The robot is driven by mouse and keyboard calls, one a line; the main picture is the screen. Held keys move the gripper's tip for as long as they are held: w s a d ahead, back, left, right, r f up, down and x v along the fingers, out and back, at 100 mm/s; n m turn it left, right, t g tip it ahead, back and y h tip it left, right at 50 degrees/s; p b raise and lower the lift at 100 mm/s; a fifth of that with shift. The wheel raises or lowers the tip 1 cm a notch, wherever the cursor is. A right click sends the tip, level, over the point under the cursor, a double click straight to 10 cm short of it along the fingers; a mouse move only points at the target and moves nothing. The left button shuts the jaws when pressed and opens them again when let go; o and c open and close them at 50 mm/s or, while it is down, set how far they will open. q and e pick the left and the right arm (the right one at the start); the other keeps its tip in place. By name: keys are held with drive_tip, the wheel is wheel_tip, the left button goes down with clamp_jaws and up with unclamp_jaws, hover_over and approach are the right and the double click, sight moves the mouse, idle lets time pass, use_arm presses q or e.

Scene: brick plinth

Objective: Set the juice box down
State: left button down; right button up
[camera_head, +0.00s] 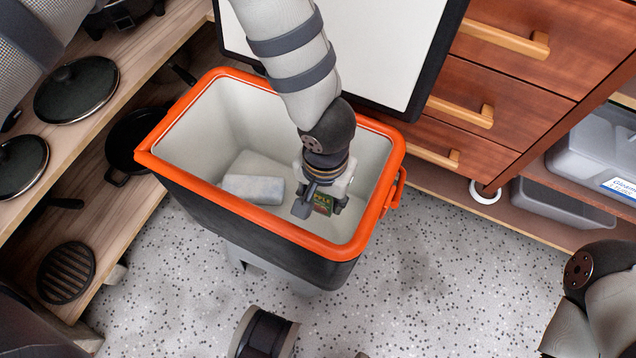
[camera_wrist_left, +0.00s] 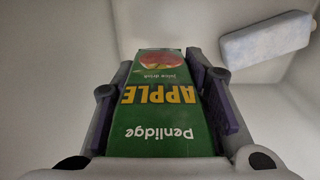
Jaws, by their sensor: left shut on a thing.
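A green apple juice box (camera_head: 322,203) is inside an open cool box with an orange rim (camera_head: 232,207). My left gripper (camera_head: 319,206) reaches down into the right part of the cool box and is shut on the juice box. In the left wrist view the juice box (camera_wrist_left: 162,105) sits between the two finger pads, its label reading "Penlidge APPLE juice drink". In the head view the gripper hides most of it. I cannot tell whether its far end touches the cool box floor.
A pale blue-white block (camera_head: 253,188) lies in the cool box, left of my left gripper; it also shows in the left wrist view (camera_wrist_left: 265,38). Bare floor lies around it inside. Shelves with pans (camera_head: 76,90) stand left, wooden drawers (camera_head: 510,85) right.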

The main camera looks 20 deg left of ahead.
use_arm(q)
drive_tip(key=b, duration=0.2)
hover_over(323, 226)
wheel_tip(323, 226, down, 7)
drive_tip(key=shift+f, duration=0.2)
drive_tip(key=shift+f+b, duration=0.45)
drive_tip(key=shift+f, duration=1.9)
use_arm(e)
drive_tip(key=shift+s+a+f+g, duration=0.1)
drive_tip(key=shift+s+f+g, duration=0.2)
drive_tip(key=shift+f, duration=0.45)
drive_tip(key=shift+s+f+g, duration=0.1)
drive_tip(key=shift+s+f, duration=0.25)
drive_tip(key=shift+f, duration=0.4)
use_arm(q)
drive_tip(key=shift+f, duration=0.35)
drive_tip(key=c, duration=1)
unclamp_jaws()
drive_tip(key=shift+o, duration=0.2)
use_arm(e)
drive_tip(key=shift+f, duration=0.15)
use_arm(q)
drive_tip(key=shift+r, duration=0.1)
